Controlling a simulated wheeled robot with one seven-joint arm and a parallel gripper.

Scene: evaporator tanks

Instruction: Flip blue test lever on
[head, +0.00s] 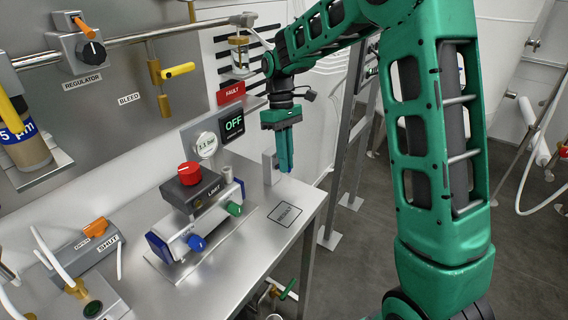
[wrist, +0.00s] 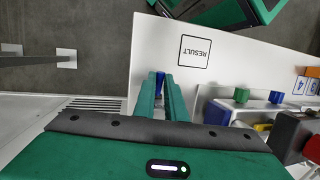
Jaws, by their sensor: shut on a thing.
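My gripper (head: 286,168) points down at the right end of the steel bench, beside a small grey upright block (head: 270,168). In the wrist view my gripper's two green fingers (wrist: 163,88) are close together, shut on a small blue lever (wrist: 160,80). Only a narrow part of the blue lever shows between the fingers; in the head view the fingers hide it. A black display (head: 233,125) on the back panel reads OFF in green.
A valve unit with a blue knob (head: 197,243), a green knob (head: 234,208) and a red-topped block (head: 190,174) stands left of my gripper. A square marked RESULT (head: 285,215) lies on clear bench. A red FAULT label (head: 231,93) is above. A frame post (head: 345,150) stands right.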

